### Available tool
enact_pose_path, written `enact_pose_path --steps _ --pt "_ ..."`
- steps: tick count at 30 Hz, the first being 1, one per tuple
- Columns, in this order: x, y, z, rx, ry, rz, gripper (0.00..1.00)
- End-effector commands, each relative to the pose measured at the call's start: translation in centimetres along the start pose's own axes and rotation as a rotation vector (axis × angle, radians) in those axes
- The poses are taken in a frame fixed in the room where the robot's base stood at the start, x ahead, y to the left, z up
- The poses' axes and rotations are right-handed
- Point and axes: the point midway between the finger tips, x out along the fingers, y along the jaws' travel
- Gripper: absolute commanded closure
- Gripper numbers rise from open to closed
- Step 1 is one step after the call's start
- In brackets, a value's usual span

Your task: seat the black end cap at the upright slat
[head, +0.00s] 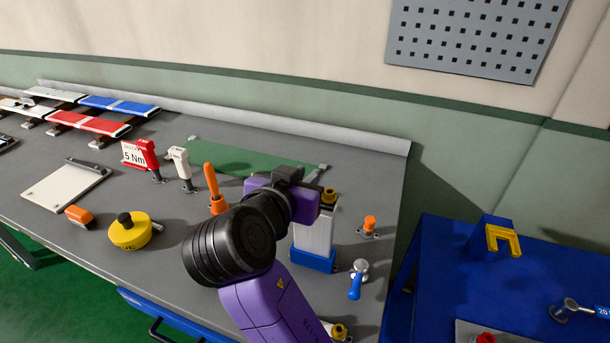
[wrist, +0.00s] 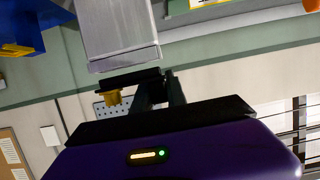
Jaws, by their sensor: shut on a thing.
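The upright slat (head: 313,232) is a pale silver profile standing in a blue holder (head: 313,260) on the bench. In the wrist view the slat (wrist: 118,30) comes in from the top, its free end toward my gripper. My gripper (wrist: 162,88) is shut on the black end cap (wrist: 128,80), a flat dark bar. The cap lies roughly along the slat's end with a narrow strip visible between them; whether they touch anywhere is unclear. In the head view my purple gripper (head: 290,178) is at the slat's top, and the cap cannot be told from the dark fingers.
A brass-coloured knob (head: 328,195) shows beside the slat's top. An orange-handled tool (head: 211,185), a yellow round device (head: 129,231) and an orange knob (head: 370,224) stand nearby. A blue-handled lever (head: 356,280) is to the right, then a blue cart (head: 450,262).

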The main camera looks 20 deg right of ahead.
Motion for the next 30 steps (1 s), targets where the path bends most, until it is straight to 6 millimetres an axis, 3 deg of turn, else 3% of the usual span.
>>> enact_pose_path --steps 28,29,30 --pt "0.6 0.0 1.8 0.0 -0.001 0.0 1.0" --pt "0.6 0.0 1.8 -0.001 -0.001 0.0 0.79" --pt "0.6 0.0 1.8 -0.001 -0.001 0.0 0.71"
